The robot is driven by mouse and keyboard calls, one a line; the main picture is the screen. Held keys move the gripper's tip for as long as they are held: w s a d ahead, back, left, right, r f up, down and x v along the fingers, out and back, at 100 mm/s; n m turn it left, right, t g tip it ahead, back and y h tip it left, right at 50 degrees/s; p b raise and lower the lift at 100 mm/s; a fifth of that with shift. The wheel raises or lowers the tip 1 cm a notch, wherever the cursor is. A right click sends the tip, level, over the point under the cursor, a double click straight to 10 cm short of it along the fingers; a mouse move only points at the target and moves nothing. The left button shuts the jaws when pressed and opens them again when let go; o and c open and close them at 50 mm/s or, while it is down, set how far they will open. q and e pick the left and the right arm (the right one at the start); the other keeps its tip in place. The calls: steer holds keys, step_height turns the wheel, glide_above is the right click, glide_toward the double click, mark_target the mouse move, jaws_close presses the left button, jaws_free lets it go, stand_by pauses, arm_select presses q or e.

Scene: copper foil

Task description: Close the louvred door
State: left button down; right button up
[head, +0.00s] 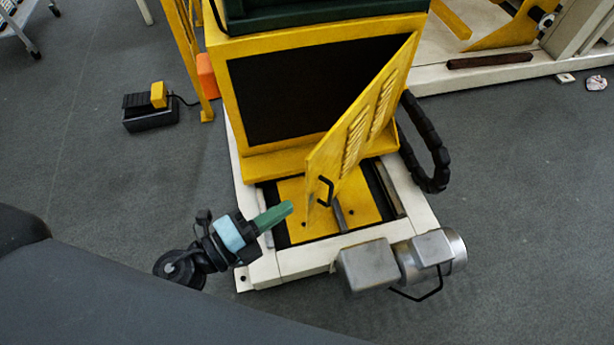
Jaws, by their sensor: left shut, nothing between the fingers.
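The yellow louvred door (361,127) stands open on the front of a yellow machine cabinet (222,99). It swings out toward me from the right side of a dark opening (300,87). A black handle (325,191) is on the door near its free lower edge. My left gripper (289,208) has green fingers that are shut and empty. It is just left of the door's free edge, over the machine's base, with a small gap to the door in the picture. My right gripper is not in view.
A grey motor (432,254) and box (367,267) sit at the front right of the white base frame (308,259). A black cable loop (427,145) hangs right of the door. A foot pedal (150,108) lies on the floor at left.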

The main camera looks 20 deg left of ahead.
mark_target(306, 175)
arm_select(q)
steer(key=shift+r, duration=0.1)
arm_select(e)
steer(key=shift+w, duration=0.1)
arm_select(q)
steer(key=w+d, duration=0.1)
steer(key=w, duration=0.2)
steer(key=w+d, duration=0.1)
steer(key=w, duration=0.2)
steer(key=w+d, duration=0.1)
steer(key=w, duration=0.1)
steer(key=shift+w+d, duration=0.2)
steer(key=shift+w, duration=0.2)
steer(key=shift+w+a, duration=0.15)
steer(key=shift+a, duration=0.25)
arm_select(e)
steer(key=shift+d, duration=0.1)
arm_select(q)
steer(key=shift+a, duration=0.1)
